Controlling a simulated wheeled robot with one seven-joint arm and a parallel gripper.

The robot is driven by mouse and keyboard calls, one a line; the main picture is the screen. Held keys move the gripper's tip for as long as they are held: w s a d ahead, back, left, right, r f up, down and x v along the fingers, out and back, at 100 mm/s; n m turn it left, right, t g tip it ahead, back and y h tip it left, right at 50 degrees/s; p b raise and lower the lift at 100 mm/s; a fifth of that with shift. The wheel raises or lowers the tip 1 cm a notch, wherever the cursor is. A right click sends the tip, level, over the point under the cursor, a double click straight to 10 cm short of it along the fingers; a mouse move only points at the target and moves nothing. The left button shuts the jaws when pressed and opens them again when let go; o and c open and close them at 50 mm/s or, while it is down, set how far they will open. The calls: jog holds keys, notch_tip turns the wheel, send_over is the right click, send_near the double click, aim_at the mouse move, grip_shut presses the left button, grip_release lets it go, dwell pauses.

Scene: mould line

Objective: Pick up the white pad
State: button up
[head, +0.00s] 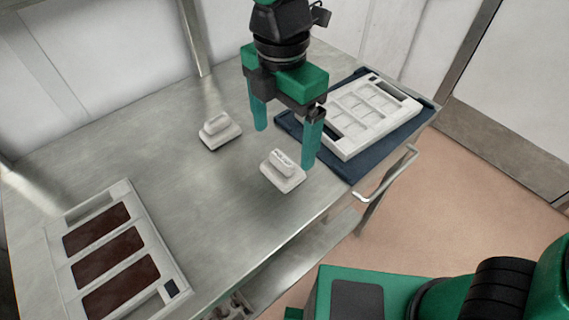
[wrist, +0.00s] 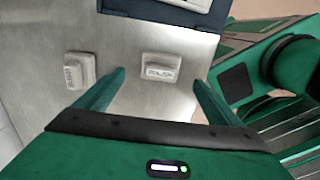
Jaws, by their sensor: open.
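Two white pads with raised grips are on the metal table. The nearer pad (head: 283,172) also shows in the wrist view (wrist: 161,68), with dark lettering on its grip that is too small to read surely. The other pad (head: 220,132) stands farther back and left, and shows at the left of the wrist view (wrist: 79,71). My gripper (head: 284,147) is open and empty, pointing down above the table. In the wrist view the nearer pad appears between and just beyond the two fingertips (wrist: 158,79). The fingers look apart from both pads.
A white mould frame (head: 345,152) with several pockets lies on a dark blue mat (head: 287,123) at the right. A pale tray (head: 124,190) with three brown panels is at the front left. A metal handle (head: 390,178) sticks out from the table's right edge.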

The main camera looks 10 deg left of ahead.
aim_at(282, 157)
jog(key=shift+f, duration=3.85)
jog(key=shift+c, duration=0.5)
jog(key=c, duration=1.1)
jog(key=shift+o, duration=0.2)
jog(key=shift+r, duration=0.1)
jog(key=shift+r, duration=0.45)
jog(key=r, duration=0.3)
jog(key=shift+s+a+r, duration=0.15)
jog(key=shift+s+r, duration=0.05)
jog(key=shift+r, duration=0.05)
jog(key=s+a+r, duration=0.6)
jog(key=s, duration=0.3)
jog(key=shift+a+r, duration=0.25)
jog(key=shift+a, duration=0.1)
